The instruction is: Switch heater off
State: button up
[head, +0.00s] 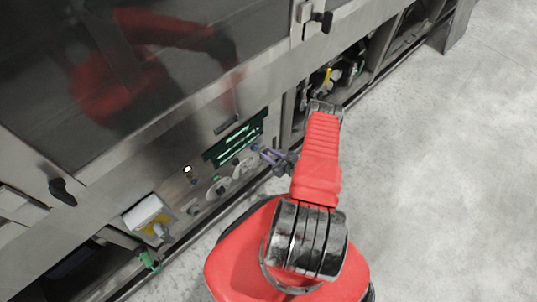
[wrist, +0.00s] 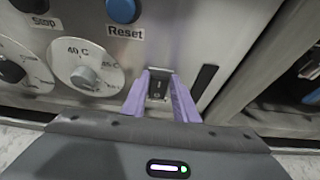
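A small dark rocker switch (wrist: 158,88) on the washer's metal control panel shows in the wrist view, between my gripper's two purple fingers. No label for a heater is readable on it. My gripper (wrist: 160,95) is open, with one finger on either side of the switch; I cannot tell whether the fingers touch the panel. A dial (wrist: 88,72) marked 40 C and 85 C sits left of the switch. In the head view my gripper (head: 268,156) points at the lower right of the panel, and the switch cannot be made out there.
A blue Reset button (wrist: 123,10) and a dark Stop button (wrist: 30,5) are above the dial. Another dark knob (wrist: 12,72) is at the far left. The grey floor (head: 440,170) to the right is clear.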

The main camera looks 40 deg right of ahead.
jog(key=c, duration=0.6)
jog(key=shift+s+f, duration=0.1)
jog(key=shift+s+f+t, duration=0.15)
jog(key=shift+f+t, duration=0.05)
jog(key=shift+t, duration=0.8)
jog(key=o, duration=1)
jog(key=shift+o, duration=0.2)
jog(key=shift+s, duration=0.1)
jog(key=shift+s, duration=0.1)
